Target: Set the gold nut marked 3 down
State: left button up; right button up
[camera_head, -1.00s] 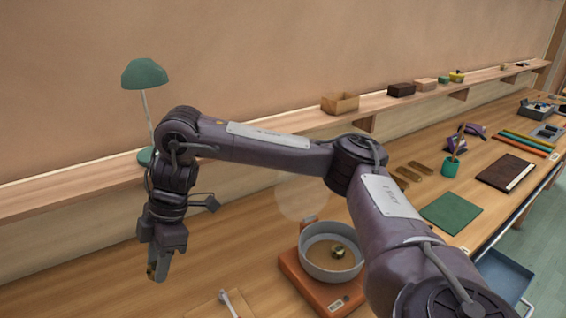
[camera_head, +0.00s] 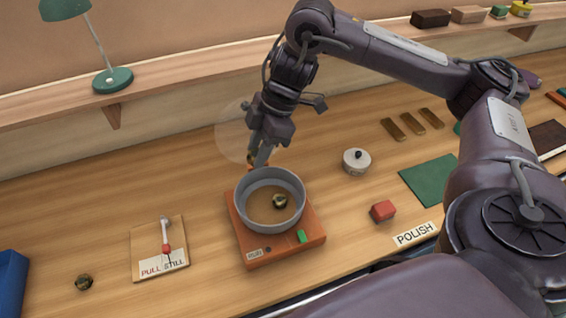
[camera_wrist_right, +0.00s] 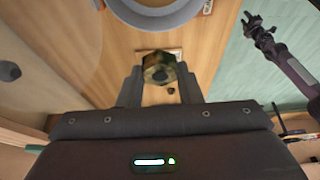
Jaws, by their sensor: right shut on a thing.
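My right gripper (camera_head: 257,160) is shut on a gold nut (camera_wrist_right: 158,68), which shows dark gold and six-sided between the fingers in the right wrist view. No number is legible on it. In the head view the gripper points down just behind the grey pan (camera_head: 243,212), and the held nut is mostly hidden. Another gold nut (camera_head: 280,201) lies inside the pan. A third one (camera_head: 83,282) lies on the bare table (camera_head: 60,225) at the left. My left gripper (camera_wrist_right: 260,25) shows small at the upper right of the wrist view; its jaws are unclear.
The pan stands on an orange base (camera_head: 262,252). A wooden board (camera_head: 147,240) with a lever and a "PULL STILL" card is left of it. A lidded pot (camera_head: 356,161), red block (camera_head: 383,211) and green mat (camera_head: 430,180) are right. A lamp (camera_head: 113,80) stands on the shelf.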

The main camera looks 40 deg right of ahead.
jog(key=b, duration=0.3)
send_over(259, 210)
jog(key=d, duration=0.1)
notch_tip(259, 210, down, 10)
notch_tip(259, 210, down, 5)
jog(key=shift+s+d+p, duration=0.15)
jog(key=shift+p, duration=0.45)
notch_tip(259, 210, down, 4)
jog(key=shift+p, duration=0.4)
jog(key=shift+f, duration=0.3)
jog(key=shift+f, duration=0.15)
jog(key=o, duration=1)
jog(key=shift+o, duration=0.2)
